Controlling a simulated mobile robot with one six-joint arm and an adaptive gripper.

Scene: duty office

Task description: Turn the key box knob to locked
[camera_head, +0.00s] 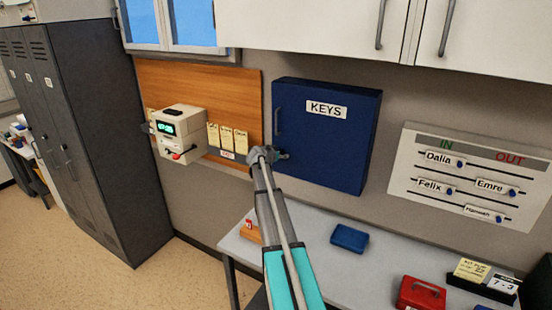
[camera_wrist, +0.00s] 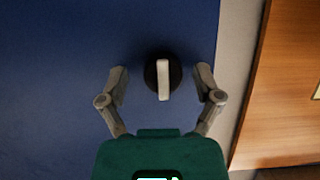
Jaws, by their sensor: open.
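The blue key box (camera_head: 335,150) with a white KEYS label hangs on the wall, its door closed. In the wrist view its blue door (camera_wrist: 50,70) fills the left and middle. The knob (camera_wrist: 163,80) is a dark round disc with a pale bar that stands nearly vertical in that picture. My gripper (camera_wrist: 161,80) is open, with one finger on each side of the knob and a gap on both sides. In the head view my gripper (camera_head: 266,156) is at the box's lower left edge and mostly hides the knob.
A time clock (camera_head: 180,132) and paper cards hang on a wooden board (camera_head: 200,85) left of the box. An IN/OUT board (camera_head: 470,175) is to the right. Cabinets (camera_head: 320,25) hang above. Below, a desk (camera_head: 330,265) holds a blue case (camera_head: 349,238) and a red box (camera_head: 421,293).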

